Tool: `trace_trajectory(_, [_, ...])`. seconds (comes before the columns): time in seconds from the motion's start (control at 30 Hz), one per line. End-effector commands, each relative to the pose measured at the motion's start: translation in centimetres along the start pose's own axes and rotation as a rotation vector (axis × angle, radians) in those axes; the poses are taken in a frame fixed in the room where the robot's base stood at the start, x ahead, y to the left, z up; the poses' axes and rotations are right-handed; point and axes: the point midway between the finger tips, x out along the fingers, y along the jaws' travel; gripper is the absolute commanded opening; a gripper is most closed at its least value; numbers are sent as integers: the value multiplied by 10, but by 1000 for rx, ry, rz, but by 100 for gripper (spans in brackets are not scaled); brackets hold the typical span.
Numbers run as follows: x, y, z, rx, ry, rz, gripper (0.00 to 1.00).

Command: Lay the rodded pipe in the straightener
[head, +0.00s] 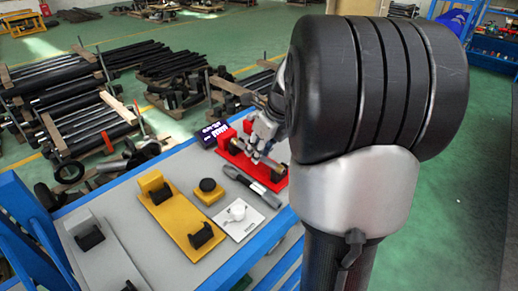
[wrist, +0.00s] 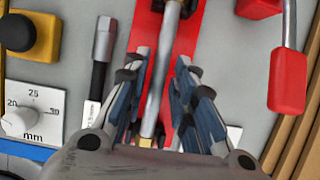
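A slim silver pipe (wrist: 156,95) with a brass-coloured end (wrist: 146,142) lies lengthwise over a red base (wrist: 185,45) in the wrist view. A black cradle (wrist: 187,8) shows at its far end. My gripper (wrist: 162,66) has its fingers on either side of the pipe, with red base visible in the gaps, so it is open around the pipe. In the head view my gripper (head: 258,152) is over the red fixture (head: 279,186), and my arm hides part of it. I cannot tell for sure which fixture is the straightener.
A yellow plate (head: 170,215) with black supports, a yellow block with a black knob (head: 207,185), a white dial card (head: 239,216) and a dark bar tool (head: 252,187) share the grey bench. A red-handled lever (wrist: 287,85) stands right of the pipe. A display (head: 213,133) stands behind.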

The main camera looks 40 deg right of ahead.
Motion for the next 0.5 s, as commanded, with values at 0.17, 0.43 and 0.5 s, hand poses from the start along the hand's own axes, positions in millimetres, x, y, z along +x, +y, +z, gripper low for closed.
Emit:
trace_trajectory(0.17, [0, 0, 0, 0, 0, 0, 37])
trace_trajectory(0.43, [0, 0, -1, 0, 1, 1, 37])
trace_trajectory(0.5, [-3, 0, 0, 0, 0, 0, 37])
